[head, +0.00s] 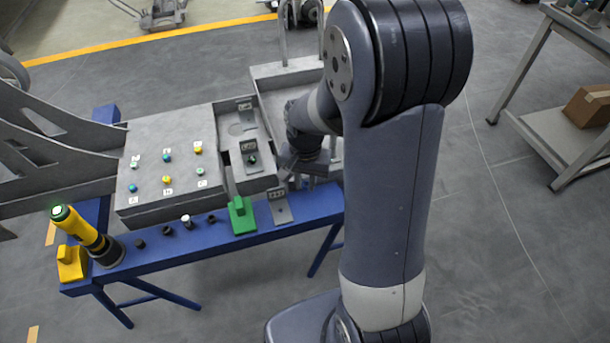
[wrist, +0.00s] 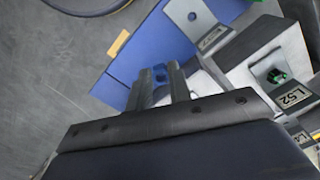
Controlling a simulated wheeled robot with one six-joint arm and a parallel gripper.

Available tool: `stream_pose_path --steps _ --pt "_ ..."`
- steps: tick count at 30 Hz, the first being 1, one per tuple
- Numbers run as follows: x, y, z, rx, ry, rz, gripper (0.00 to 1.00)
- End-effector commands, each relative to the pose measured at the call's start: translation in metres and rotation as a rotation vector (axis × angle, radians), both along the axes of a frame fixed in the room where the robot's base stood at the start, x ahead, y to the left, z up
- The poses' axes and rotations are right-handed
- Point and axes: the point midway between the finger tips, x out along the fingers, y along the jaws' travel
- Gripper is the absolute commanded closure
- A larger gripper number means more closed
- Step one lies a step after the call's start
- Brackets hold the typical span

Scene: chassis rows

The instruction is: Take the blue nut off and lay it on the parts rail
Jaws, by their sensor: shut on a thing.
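My gripper (wrist: 163,82) is shut on the blue nut (wrist: 160,73); only a small part of the nut shows between the fingertips. In the wrist view the fingers are over the edge of the blue rail (wrist: 118,88), beside a grey bracket (wrist: 190,18) with an empty hole. In the head view my gripper (head: 293,168) is to the right of the grey fixture, over the blue rail's right part (head: 315,200), and my arm partly covers it. The held nut cannot be made out there.
A green nut (wrist: 277,77) sits on a bracket tagged L52 (wrist: 291,96). A grey panel (head: 150,205) with several coloured nuts stands left. On the rail are a green block (head: 242,216), several small dark parts and a yellow-black tool (head: 85,232). A grey tray (head: 290,72) lies behind.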

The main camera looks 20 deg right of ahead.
Motion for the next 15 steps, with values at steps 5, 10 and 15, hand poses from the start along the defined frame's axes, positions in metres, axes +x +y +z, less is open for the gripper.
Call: stream_pose_path --steps 5,10,15 --pt "0.000 0.000 -0.021 0.000 0.001 0.001 1.00" --pt "0.000 0.000 -0.044 0.000 0.002 0.001 1.00" --pt "0.000 0.000 -0.064 0.000 0.001 0.001 1.00"
